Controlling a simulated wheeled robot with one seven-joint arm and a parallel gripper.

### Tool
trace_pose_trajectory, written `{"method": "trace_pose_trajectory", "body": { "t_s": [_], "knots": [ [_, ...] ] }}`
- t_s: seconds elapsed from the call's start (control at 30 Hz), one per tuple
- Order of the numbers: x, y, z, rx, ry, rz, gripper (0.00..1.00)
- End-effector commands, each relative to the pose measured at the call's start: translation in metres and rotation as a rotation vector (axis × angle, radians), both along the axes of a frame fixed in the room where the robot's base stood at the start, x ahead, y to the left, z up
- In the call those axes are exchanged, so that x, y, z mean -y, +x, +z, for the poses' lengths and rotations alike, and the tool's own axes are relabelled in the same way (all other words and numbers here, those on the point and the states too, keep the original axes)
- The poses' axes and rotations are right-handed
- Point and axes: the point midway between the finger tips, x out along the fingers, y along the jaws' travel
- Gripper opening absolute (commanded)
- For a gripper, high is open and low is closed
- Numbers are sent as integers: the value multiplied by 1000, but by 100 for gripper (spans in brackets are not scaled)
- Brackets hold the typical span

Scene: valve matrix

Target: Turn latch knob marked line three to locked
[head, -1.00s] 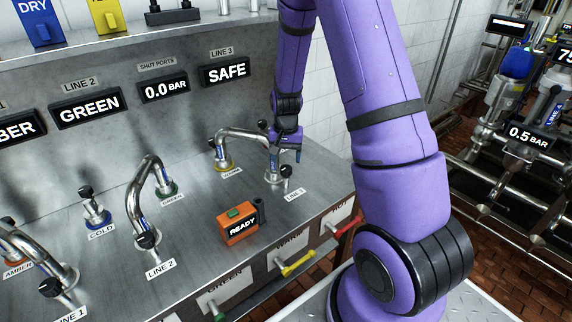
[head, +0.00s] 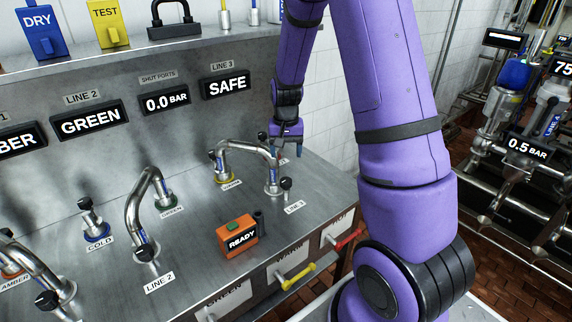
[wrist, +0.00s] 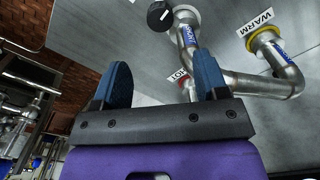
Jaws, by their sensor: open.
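The line three latch knob (head: 286,184) is a small black knob on a short stem. It stands beside the LINE 3 label (head: 294,207) and the near end of a bent steel pipe (head: 245,147). In the wrist view the black knob (wrist: 160,15) shows at the top, beyond my fingertips, with a white mark on it. My gripper (head: 287,148) is above and behind the knob, near the pipe's end, apart from the knob. Its two blue fingers (wrist: 163,70) are spread with nothing between them but background. Part of the HOT label (wrist: 178,77) is hidden behind a finger.
The pipe bends from line 3 to the WARM port (wrist: 268,38), close to my fingers. The orange READY box (head: 237,240) sits on the counter. The LINE 2 pipe (head: 135,210) is farther left. A SAFE display (head: 226,86) is on the back wall.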

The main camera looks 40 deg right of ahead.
Motion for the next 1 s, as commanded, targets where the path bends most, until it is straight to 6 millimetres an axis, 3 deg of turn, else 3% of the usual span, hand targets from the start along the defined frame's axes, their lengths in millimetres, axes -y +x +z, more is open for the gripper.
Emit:
{"method": "trace_pose_trajectory", "body": {
  "t_s": [0.2, 0.37, 1.0],
  "knots": [
    [0, -1, -1, 0, 0, 254, 67],
    [-1, -1, -6, -1, 1, 315, 67],
    [0, -1, -99, -2, 0, 312, 67]
  ]
}}
